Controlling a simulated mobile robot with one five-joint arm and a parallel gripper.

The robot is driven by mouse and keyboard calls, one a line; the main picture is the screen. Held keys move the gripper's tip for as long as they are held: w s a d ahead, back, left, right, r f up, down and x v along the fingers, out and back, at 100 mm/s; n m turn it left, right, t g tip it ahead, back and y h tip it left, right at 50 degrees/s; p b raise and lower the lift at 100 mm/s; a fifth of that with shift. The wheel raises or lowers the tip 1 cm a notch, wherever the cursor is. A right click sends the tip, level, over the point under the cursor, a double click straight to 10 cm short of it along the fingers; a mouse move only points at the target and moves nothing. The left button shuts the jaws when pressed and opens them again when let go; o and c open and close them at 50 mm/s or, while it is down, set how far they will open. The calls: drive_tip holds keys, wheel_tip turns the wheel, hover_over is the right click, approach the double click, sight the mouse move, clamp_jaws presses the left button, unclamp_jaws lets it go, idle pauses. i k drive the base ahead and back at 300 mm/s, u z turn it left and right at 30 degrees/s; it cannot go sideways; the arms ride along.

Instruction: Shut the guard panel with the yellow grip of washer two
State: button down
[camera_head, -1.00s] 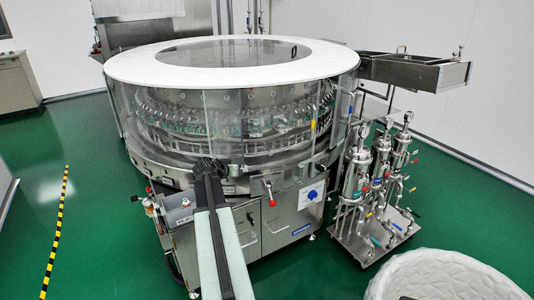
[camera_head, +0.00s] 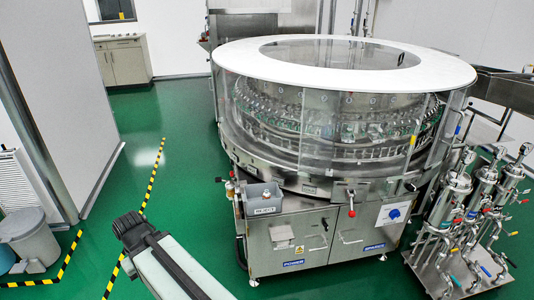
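A large round washer with a white ring top (camera_head: 240,62) and clear guard panels stands right of centre. A small yellow grip (camera_head: 412,142) shows on the clear guard panel (camera_head: 395,150) at its front right. The glass is see-through, so I cannot tell how far this panel stands open. My gripper (camera_head: 126,222) is the dark end of my arm at the lower left. It is over the green floor, left of the washer and well apart from the yellow grip. Its fingers are too dark and small to read.
A grey reject bin (camera_head: 264,198) and a red-knobbed lever (camera_head: 351,190) project from the washer's front. A filter trolley (camera_head: 450,262) stands at the right.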

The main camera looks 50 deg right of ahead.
sight(315, 175)
drive_tip(key=u, duration=0.3)
drive_tip(key=i, duration=1.55)
drive_tip(key=z, duration=0.6)
